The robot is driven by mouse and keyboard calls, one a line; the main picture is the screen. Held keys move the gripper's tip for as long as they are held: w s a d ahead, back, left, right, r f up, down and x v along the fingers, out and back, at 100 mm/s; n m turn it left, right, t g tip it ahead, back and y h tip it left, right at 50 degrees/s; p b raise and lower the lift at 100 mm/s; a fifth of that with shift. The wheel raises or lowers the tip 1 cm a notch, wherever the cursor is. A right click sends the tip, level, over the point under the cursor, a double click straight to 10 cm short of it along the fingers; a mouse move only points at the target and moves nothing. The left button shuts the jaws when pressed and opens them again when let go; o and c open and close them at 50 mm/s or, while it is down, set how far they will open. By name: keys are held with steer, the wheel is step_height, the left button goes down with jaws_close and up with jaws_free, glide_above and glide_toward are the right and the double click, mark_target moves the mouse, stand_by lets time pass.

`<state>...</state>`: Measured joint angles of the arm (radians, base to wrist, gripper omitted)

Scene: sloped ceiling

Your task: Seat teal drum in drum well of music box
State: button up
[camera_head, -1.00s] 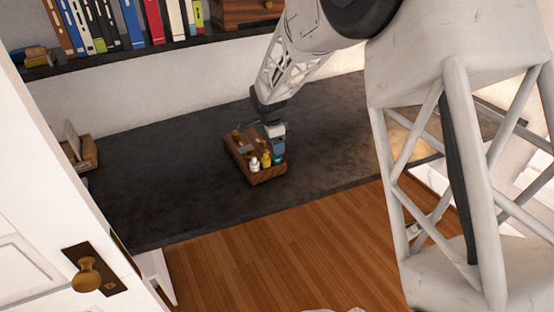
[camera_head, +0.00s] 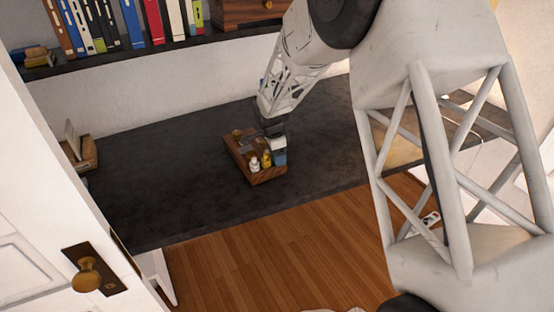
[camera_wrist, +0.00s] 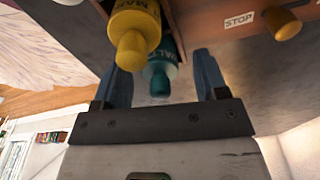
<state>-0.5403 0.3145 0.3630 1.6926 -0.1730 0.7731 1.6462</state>
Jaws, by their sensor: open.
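The wooden music box (camera_head: 240,164) sits on the dark desk, and its side with a STOP label shows in the wrist view (camera_wrist: 205,22). The teal drum (camera_wrist: 160,72) is in the wrist view, between the two blue fingers and partly behind the yellow drum. My gripper (camera_wrist: 163,64) is open around the teal drum, with a gap visible at the left and right. In the head view my gripper (camera_head: 279,156) is low at the box's right end and hides the teal drum. The drum well cannot be made out.
A yellow drum (camera_wrist: 138,28) stands close beside the left finger. A pale drum (camera_head: 254,163) stands at the box's front. A yellowish knob (camera_wrist: 282,23) sticks out of the box. The desk (camera_head: 165,175) is clear to the left.

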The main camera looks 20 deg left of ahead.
stand_by(0.3)
steer(key=c, duration=1.1)
steer(key=shift+o, duration=0.2)
steer(key=shift+r, duration=0.2)
steer(key=shift+r, duration=0.55)
step_height(320, 180, up, 2)
steer(key=s+d, duration=0.4)
steer(key=s, duration=0.3)
steer(key=s+d+r, duration=0.1)
steer(key=s+d, duration=0.2)
steer(key=s, duration=0.4)
steer(key=shift+d+r, duration=0.25)
steer(key=shift+d, duration=0.1)
